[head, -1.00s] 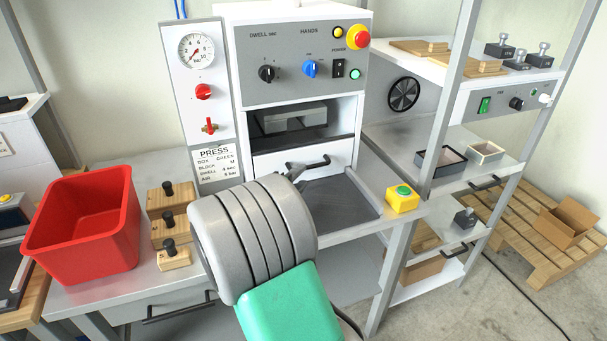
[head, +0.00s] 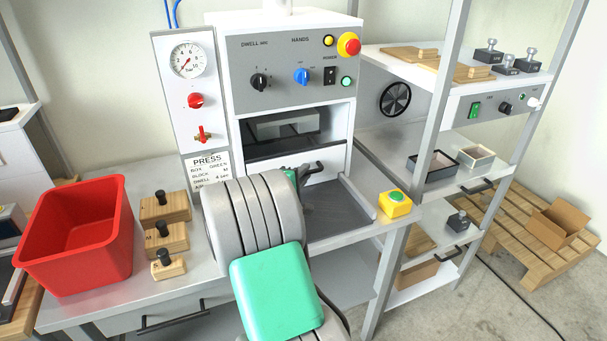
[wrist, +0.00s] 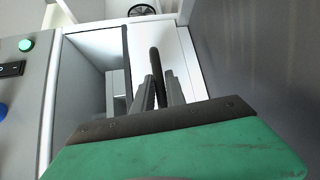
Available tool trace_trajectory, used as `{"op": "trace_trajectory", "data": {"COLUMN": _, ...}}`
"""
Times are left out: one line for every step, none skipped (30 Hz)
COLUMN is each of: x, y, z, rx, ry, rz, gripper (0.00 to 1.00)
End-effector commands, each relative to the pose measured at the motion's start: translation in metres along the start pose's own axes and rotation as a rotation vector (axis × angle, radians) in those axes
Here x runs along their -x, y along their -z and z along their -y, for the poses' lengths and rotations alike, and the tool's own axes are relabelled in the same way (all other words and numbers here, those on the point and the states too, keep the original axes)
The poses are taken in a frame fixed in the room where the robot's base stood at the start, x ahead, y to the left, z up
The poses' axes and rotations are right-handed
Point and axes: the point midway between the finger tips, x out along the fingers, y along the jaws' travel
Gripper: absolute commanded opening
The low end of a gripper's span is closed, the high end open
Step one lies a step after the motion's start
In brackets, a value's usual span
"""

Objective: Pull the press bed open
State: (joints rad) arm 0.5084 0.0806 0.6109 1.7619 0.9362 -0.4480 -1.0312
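The press bed's white front panel (head: 330,172) sits in the lower opening of the press, below the dark window. Its black bar handle (head: 312,168) sticks out in front; it also shows in the wrist view (wrist: 155,62). In the wrist view my gripper (wrist: 160,84) has its two grey fingers close together, one on each side of the handle, and appears shut on it. In the head view my grey and green arm hides the fingers and the left part of the handle. The bed looks closed, with its panel at the press front.
A dark flat plate (head: 338,210) lies before the press, beside a yellow box with a green button (head: 396,204). Several wooden blocks with black knobs (head: 166,206) and a red bin (head: 75,235) stand left. A shelf upright (head: 440,120) rises on the right.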

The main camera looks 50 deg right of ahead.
Motion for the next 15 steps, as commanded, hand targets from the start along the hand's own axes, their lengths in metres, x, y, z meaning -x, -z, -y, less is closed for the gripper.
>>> {"op": "trace_trajectory", "data": {"x": 0.0001, "y": 0.0000, "z": 0.0001, "rx": 0.000, "ry": 0.000, "rz": 0.000, "gripper": 0.11}}
{"op": "trace_trajectory", "data": {"x": 0.0001, "y": 0.0000, "z": 0.0000, "rx": 0.000, "ry": 0.000, "rz": 0.000, "gripper": 0.09}}
{"op": "trace_trajectory", "data": {"x": 0.0002, "y": 0.0001, "z": 0.0001, "rx": 0.000, "ry": 0.000, "rz": 0.000, "gripper": 0.05}}
{"op": "trace_trajectory", "data": {"x": 0.0002, "y": 0.0001, "z": 0.0001, "rx": 0.000, "ry": 0.000, "rz": 0.000, "gripper": 0.03}}
{"op": "trace_trajectory", "data": {"x": 0.0002, "y": 0.0001, "z": 0.0001, "rx": 0.000, "ry": 0.000, "rz": 0.000, "gripper": 0.00}}
{"op": "trace_trajectory", "data": {"x": 0.0002, "y": 0.0001, "z": 0.0001, "rx": 0.000, "ry": 0.000, "rz": 0.000, "gripper": 0.00}}
{"op": "trace_trajectory", "data": {"x": 0.0002, "y": 0.0001, "z": 0.0001, "rx": 0.000, "ry": 0.000, "rz": 0.000, "gripper": 0.00}}
{"op": "trace_trajectory", "data": {"x": 0.0003, "y": 0.0001, "z": 0.0001, "rx": 0.000, "ry": 0.000, "rz": 0.000, "gripper": 0.00}}
{"op": "trace_trajectory", "data": {"x": 0.0003, "y": 0.0002, "z": 0.0001, "rx": 0.000, "ry": 0.000, "rz": 0.000, "gripper": 0.00}}
{"op": "trace_trajectory", "data": {"x": 0.0003, "y": 0.0002, "z": 0.0001, "rx": 0.000, "ry": 0.000, "rz": 0.000, "gripper": 0.00}}
{"op": "trace_trajectory", "data": {"x": 0.0003, "y": 0.0002, "z": 0.0001, "rx": 0.000, "ry": 0.000, "rz": 0.000, "gripper": 0.00}}
{"op": "trace_trajectory", "data": {"x": 0.0003, "y": 0.0002, "z": 0.0001, "rx": 0.000, "ry": 0.000, "rz": 0.000, "gripper": 0.00}}
{"op": "trace_trajectory", "data": {"x": 0.0003, "y": 0.0002, "z": 0.0001, "rx": 0.000, "ry": 0.000, "rz": 0.000, "gripper": 0.00}}
{"op": "trace_trajectory", "data": {"x": 0.0003, "y": 0.0002, "z": 0.0001, "rx": 0.000, "ry": 0.000, "rz": 0.000, "gripper": 0.00}}
{"op": "trace_trajectory", "data": {"x": 0.0003, "y": 0.0002, "z": 0.0001, "rx": 0.000, "ry": 0.000, "rz": 0.000, "gripper": 0.00}}
